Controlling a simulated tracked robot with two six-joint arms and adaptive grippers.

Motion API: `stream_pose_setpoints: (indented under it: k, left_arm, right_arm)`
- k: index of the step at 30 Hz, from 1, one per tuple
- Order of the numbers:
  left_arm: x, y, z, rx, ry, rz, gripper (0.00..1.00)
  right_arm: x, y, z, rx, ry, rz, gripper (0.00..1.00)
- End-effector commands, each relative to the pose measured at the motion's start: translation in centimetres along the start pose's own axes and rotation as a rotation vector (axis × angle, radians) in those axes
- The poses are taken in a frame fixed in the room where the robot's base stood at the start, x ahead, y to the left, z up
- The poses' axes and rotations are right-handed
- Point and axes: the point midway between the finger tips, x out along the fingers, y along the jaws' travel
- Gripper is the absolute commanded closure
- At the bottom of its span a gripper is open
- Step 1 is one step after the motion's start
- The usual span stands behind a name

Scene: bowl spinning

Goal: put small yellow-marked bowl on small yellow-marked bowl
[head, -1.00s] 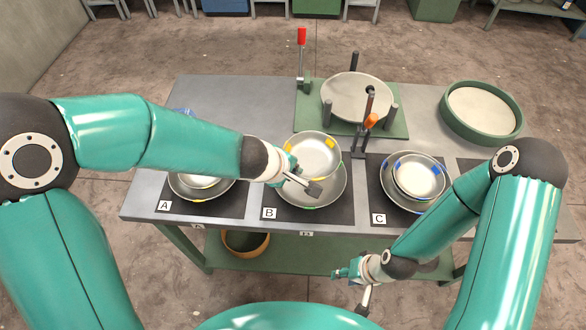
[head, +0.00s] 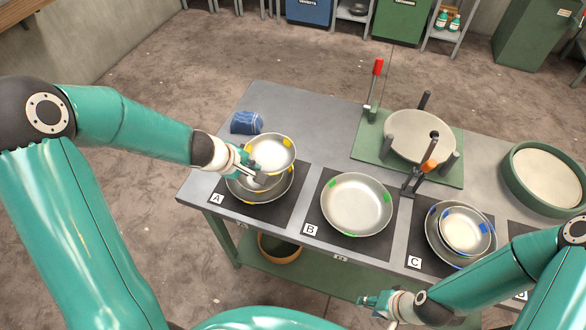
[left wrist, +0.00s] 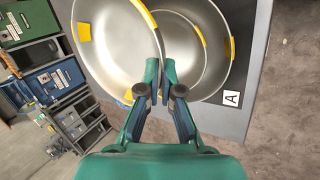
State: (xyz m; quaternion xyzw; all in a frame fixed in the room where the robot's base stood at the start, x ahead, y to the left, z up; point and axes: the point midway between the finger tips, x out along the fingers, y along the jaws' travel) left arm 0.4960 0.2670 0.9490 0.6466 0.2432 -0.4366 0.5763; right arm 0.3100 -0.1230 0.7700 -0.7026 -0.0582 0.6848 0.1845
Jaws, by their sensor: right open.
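My left gripper (head: 258,181) is shut on the near rim of a small metal bowl with yellow marks (head: 270,153). It holds this bowl above the stack on mat A. In the left wrist view the fingers (left wrist: 158,88) pinch the rim of the held bowl (left wrist: 108,45), which overlaps the stack. Below it, another small yellow-marked bowl (left wrist: 187,50) appears nested in a larger yellow-marked bowl (head: 284,187); the held bowl and gripper hide part of both. Whether the held bowl touches them is unclear. My right gripper (head: 370,302) is open and empty at the table's front.
A green-marked bowl (head: 356,205) sits on mat B. Blue-marked bowls (head: 464,230) are nested on mat C. A blue crumpled item (head: 246,123) lies behind mat A. A green fixture with posts (head: 418,137) and a round green tray (head: 545,178) stand farther right.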

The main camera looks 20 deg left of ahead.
Motion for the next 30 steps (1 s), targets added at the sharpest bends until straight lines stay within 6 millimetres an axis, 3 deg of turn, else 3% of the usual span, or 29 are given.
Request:
stream_pose_setpoints:
  k: [1, 6, 30]
  left_arm:
    - [-0.6, -0.6, -1.1, -0.017, 0.009, -0.003, 1.00]
    - [-1.0, -1.7, -2.7, -0.035, 0.019, -0.006, 1.00]
    - [4.2, -5.0, -3.0, -0.036, 0.020, -0.006, 1.00]
  right_arm:
    - [-0.4, -0.1, 0.0, 0.000, 0.000, 0.000, 0.57]
    - [-0.4, -0.1, 0.0, 0.000, 0.000, 0.000, 0.57]
    - [5.1, 1.9, 0.0, 0.000, 0.000, 0.000, 0.57]
